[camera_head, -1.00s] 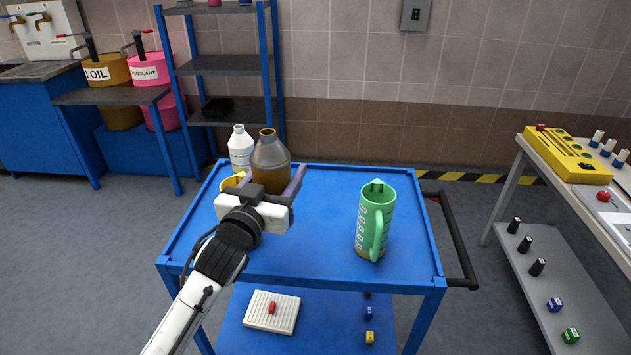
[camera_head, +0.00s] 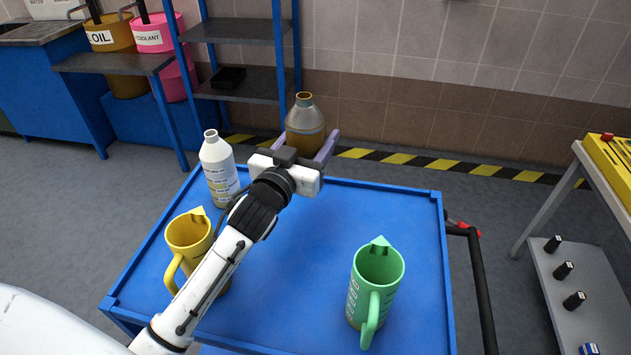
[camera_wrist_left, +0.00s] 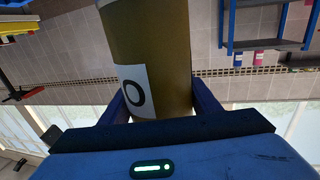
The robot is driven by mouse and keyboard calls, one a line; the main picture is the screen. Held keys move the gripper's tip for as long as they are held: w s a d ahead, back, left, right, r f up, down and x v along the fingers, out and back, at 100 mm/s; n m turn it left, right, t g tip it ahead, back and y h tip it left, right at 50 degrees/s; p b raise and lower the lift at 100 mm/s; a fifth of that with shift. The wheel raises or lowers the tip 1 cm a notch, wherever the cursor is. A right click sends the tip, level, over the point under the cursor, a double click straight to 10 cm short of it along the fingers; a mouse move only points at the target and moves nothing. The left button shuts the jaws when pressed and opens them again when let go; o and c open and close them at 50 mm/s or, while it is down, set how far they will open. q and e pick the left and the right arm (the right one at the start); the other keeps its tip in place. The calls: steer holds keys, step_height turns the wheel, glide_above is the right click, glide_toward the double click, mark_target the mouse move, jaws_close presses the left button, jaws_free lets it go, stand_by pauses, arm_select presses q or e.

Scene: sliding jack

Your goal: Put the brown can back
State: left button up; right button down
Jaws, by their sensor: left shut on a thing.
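The brown can (camera_head: 304,120), with a grey shoulder and an open neck, is between the fingers of my left gripper (camera_head: 307,142). The gripper is shut on it. The can appears upright, over the far edge of the blue cart (camera_head: 385,200); its base is hidden behind the gripper. In the left wrist view the can (camera_wrist_left: 155,45) fills the space between the fingers (camera_wrist_left: 160,103), and part of a white label with a dark letter shows. My right gripper is not in view.
On the cart stand a white bottle (camera_head: 218,165), a yellow jug (camera_head: 188,238) partly behind my left arm, and a green jug (camera_head: 376,290). Beyond are a dark-shelved blue rack (camera_head: 236,32), oil (camera_head: 108,35) and coolant (camera_head: 154,38) containers. A grey table (camera_head: 565,285) stands right.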

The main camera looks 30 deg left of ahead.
mark_target(312, 153)
arm_select(q)
steer(key=f, duration=0.4)
steer(key=shift+s, duration=0.25)
steer(key=shift+f+b, duration=0.55)
steer(key=shift+f, duration=1.45)
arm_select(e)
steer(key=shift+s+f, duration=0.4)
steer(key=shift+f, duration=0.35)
arm_select(q)
steer(key=o, duration=1)
steer(key=shift+f, duration=0.3)
steer(key=o, duration=0.5)
steer(key=shift+r, duration=0.1)
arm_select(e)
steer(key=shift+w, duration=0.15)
arm_select(q)
steer(key=shift+r, duration=0.1)
steer(key=s, duration=0.7)
steer(key=shift+s+d, duration=0.2)
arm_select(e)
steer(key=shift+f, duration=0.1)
